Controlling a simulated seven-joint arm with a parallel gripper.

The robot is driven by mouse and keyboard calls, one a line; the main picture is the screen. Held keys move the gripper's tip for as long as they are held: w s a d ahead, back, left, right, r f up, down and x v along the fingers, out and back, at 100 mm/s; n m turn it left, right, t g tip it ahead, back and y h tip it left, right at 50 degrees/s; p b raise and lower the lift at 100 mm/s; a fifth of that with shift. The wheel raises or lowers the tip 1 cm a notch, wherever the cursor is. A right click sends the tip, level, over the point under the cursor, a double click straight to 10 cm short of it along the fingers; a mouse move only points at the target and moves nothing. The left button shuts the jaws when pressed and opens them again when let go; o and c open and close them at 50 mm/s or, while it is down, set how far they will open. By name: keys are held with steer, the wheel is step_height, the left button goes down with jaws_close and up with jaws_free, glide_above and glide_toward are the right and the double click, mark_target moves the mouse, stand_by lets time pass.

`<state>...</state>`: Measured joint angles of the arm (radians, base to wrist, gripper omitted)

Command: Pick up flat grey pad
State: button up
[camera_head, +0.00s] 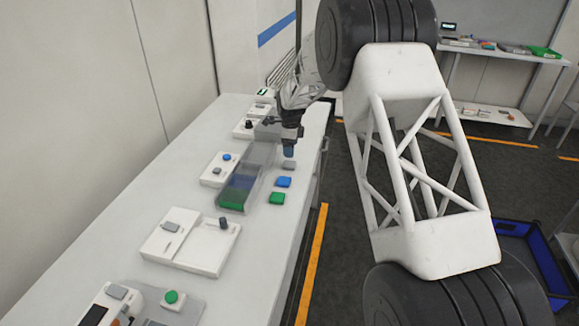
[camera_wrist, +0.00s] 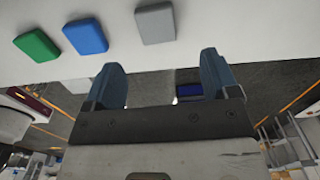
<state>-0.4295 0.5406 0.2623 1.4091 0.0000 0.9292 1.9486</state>
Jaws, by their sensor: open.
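The flat grey pad (camera_wrist: 155,24) lies on the white table near its edge, and it also shows in the head view (camera_head: 289,165). In the wrist view it is beyond my gripper (camera_wrist: 168,82), ahead of the gap between the two blue fingers. The fingers are apart with nothing between them. In the head view my gripper (camera_head: 289,151) is close above the grey pad, pointing down. A blue pad (camera_wrist: 85,36) and a green pad (camera_wrist: 37,46) lie in a row beside the grey one.
A clear bin (camera_head: 246,178) with green at its bottom stands left of the pads. White panels with buttons and switches, such as one with a blue button (camera_head: 219,168), line the white table (camera_head: 110,215). A blue crate (camera_head: 533,255) is on the floor at right.

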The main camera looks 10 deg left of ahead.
mark_target(290, 163)
steer(key=shift+f, duration=1.15)
steer(key=shift+s+a+f, duration=0.1)
steer(key=shift+f, duration=1.2)
steer(key=shift+s+a+f, duration=0.1)
steer(key=shift+f, duration=1.2)
steer(key=shift+c, duration=0.2)
steer(key=c, duration=1)
